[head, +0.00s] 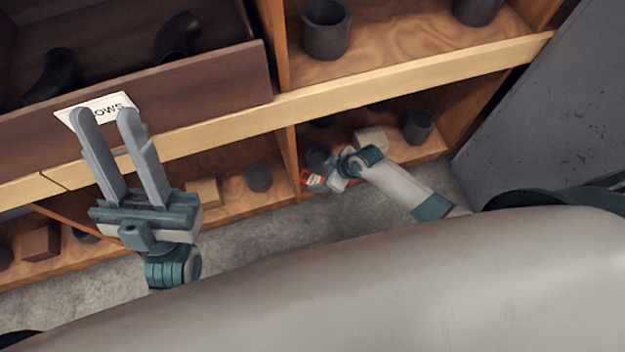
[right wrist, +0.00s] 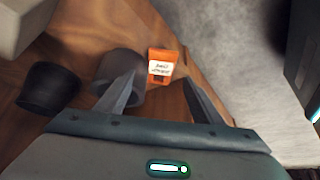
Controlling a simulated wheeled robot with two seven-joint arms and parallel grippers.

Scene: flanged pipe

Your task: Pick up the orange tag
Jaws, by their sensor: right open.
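The orange tag (right wrist: 163,66) with a white label lies on the wooden shelf floor in the right wrist view, near the shelf's front edge. It also shows in the head view (head: 312,179), small, beside my right gripper (head: 336,178). In the right wrist view my right gripper (right wrist: 160,92) is open, and the tag appears just beyond and between its fingertips, with nothing held. A grey pipe piece (right wrist: 120,78) stands beside the tag, partly behind the left finger. My left gripper (head: 104,112) is open and empty, raised in front of the drawer.
A dark pipe piece (right wrist: 50,88) and a pale block (right wrist: 18,25) are near the tag. In the head view, a shelf divider (head: 290,160) stands left of the right gripper, and a wooden rail (head: 400,78) runs above. Grey floor lies in front.

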